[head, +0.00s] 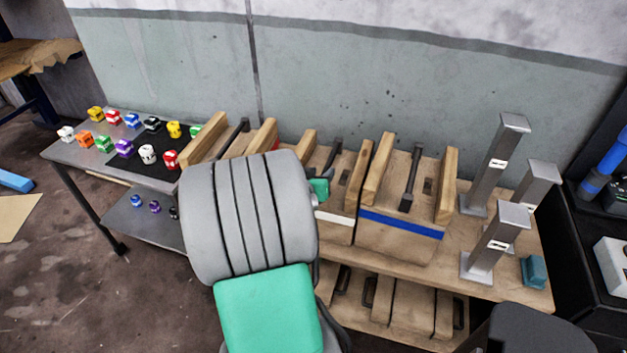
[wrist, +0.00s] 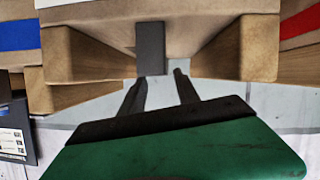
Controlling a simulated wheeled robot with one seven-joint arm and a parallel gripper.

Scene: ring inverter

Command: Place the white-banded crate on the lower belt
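The white-banded crate shows its white band (head: 335,219) in the head view, on the wooden bench just right of my arm, which hides its left part. In the wrist view its wooden underside or wall (wrist: 215,14) fills the top middle, with a dark handle-like bar (wrist: 150,48) between two wooden sides. My gripper (wrist: 162,78) has two dark fingers apart, near the end of that bar; nothing is visible between them. Contact with the bar cannot be told. I cannot clearly make out a lower belt.
A blue-banded crate (head: 400,225) stands close on the right; a red-banded crate (wrist: 300,22) is on the other side. Metal posts (head: 493,165) stand at the bench's right. More wooden crates (head: 385,305) sit below. A left table (head: 70,152) holds several small coloured blocks, above a grey shelf (head: 130,222).

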